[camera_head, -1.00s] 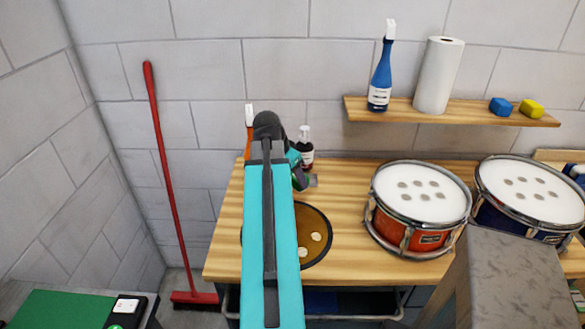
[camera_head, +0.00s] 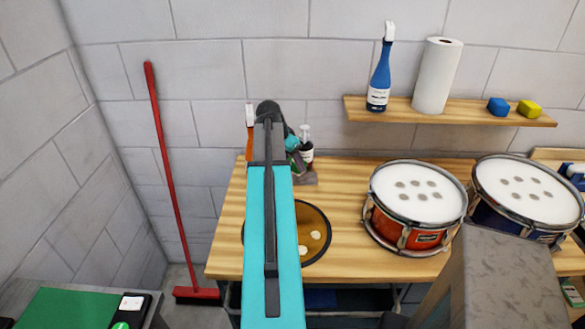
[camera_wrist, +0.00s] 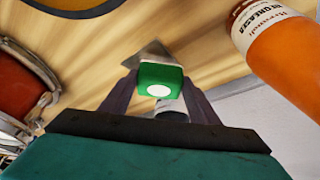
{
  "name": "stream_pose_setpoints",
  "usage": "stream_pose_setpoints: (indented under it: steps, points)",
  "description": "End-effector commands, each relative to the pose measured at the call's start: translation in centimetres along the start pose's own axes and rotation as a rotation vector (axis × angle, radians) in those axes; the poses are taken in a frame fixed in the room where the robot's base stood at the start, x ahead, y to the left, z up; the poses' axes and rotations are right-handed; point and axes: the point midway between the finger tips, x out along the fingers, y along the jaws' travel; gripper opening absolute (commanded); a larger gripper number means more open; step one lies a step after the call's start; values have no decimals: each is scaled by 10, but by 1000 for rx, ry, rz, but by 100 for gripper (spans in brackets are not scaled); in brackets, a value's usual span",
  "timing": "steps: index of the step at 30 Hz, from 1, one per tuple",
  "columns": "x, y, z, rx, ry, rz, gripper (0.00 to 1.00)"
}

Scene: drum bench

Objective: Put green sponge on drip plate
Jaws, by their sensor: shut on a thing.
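My gripper (camera_wrist: 163,98) is shut on the green sponge (camera_wrist: 160,80), which has a white round spot on its near face. A grey, square-cornered plate (camera_wrist: 148,53), which looks like the drip plate, lies on the bench just beyond the sponge in the wrist view. The sponge covers part of it, and I cannot tell whether they touch. In the head view the plate (camera_head: 308,180) shows just right of my wrist, in front of a dark bottle (camera_head: 307,153). My arm hides most of the gripper and sponge there.
An orange degreaser bottle (camera_wrist: 282,45) stands close to the gripper. A red drum (camera_head: 416,208) and a blue drum (camera_head: 527,200) stand to the right. A wooden shelf (camera_head: 450,112) hangs above.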

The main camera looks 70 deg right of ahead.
Motion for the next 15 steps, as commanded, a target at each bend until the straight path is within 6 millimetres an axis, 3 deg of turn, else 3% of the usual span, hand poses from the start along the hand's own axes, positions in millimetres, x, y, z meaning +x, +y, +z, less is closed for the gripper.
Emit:
stream_pose_setpoints:
  steps: [10, 15]
  points:
    - [2, 0, 1, 0, 0, 0, 34]
    - [12, 0, 6, -1, -1, 1, 34]
